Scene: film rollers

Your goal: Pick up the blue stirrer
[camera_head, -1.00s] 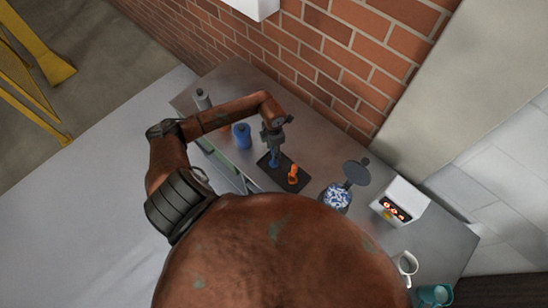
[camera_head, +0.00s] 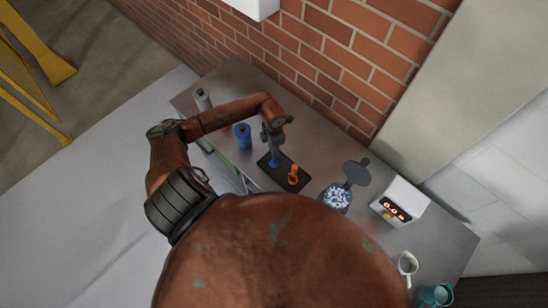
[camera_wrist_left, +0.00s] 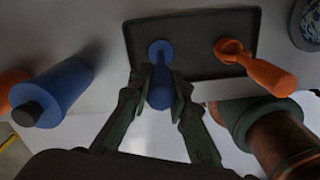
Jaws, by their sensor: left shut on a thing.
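The blue stirrer (camera_wrist_left: 160,94) has a round end and a thick handle. Its round end is over the dark tray (camera_wrist_left: 195,68); I cannot tell whether it touches it. My left gripper (camera_wrist_left: 158,90) is shut on the handle, with a finger on each side. In the head view, the left gripper (camera_head: 273,146) is above the tray's left part, and a bit of the blue stirrer (camera_head: 275,162) shows below the fingers. My right gripper is not in view.
An orange stirrer (camera_head: 293,175) lies on the tray's right part. A blue bottle (camera_head: 242,136) stands to the left. A brick wall bounds the back.

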